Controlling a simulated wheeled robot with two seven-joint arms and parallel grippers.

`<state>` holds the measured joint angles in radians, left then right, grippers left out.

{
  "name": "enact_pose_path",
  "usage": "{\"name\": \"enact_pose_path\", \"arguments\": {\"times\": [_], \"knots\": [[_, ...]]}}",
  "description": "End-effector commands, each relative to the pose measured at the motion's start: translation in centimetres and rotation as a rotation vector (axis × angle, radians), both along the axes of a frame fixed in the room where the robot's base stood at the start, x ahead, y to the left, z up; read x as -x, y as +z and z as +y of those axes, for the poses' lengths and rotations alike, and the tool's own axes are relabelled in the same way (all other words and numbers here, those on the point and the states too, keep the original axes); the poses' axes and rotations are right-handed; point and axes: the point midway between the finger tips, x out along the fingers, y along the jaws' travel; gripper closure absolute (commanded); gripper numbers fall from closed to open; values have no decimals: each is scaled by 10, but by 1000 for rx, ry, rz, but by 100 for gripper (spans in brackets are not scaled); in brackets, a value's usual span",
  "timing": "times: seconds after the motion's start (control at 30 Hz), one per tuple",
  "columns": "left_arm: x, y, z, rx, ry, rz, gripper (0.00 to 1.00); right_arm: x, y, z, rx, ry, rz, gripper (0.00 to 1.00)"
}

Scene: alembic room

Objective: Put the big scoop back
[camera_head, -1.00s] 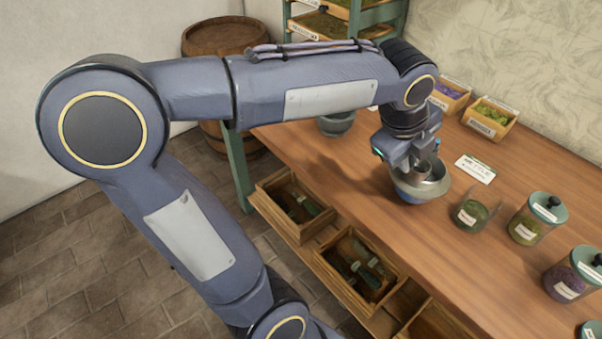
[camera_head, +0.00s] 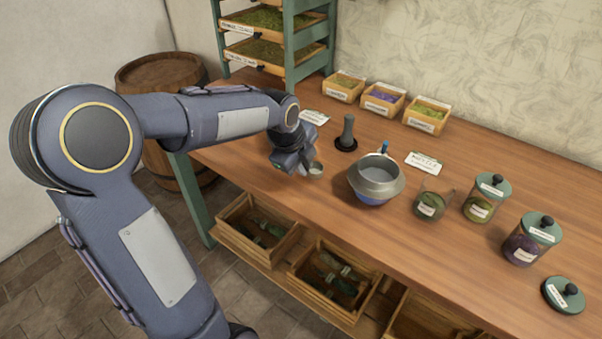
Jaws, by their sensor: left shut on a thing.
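My left gripper (camera_head: 303,171) is shut on the big scoop, low over the left part of the wooden table (camera_head: 260,183). Only the scoop's small grey metal cup (camera_head: 316,169) shows at the fingertips; its handle is hidden by the gripper. I cannot tell whether the scoop touches the tabletop. My right gripper is not in view.
A dark upright pestle-like thing (camera_head: 347,132) stands behind. An open glass jar (camera_head: 431,205), lidded jars (camera_head: 480,197) and a loose lid (camera_head: 563,294) are at right. Small labelled boxes (camera_head: 382,100) line the back. Open drawers (camera_head: 333,279) stick out in front.

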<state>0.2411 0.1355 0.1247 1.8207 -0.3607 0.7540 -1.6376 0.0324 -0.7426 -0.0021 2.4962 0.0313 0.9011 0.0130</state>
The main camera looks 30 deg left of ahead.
Motion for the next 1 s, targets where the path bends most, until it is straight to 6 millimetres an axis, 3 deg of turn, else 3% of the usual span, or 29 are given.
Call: {"name": "enact_pose_path", "arguments": {"times": [0.17,0.43,0.87,0.9,1.0], "knots": [[-6,-11,7,1,2,1,100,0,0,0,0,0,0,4],[-10,-46,11,0,-1,1,100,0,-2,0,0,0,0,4],[-10,-53,11,0,0,-1,100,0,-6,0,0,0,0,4],[-10,-51,11,0,0,-1,80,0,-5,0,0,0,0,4],[-10,-51,11,0,0,-1,67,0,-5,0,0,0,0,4]]}}
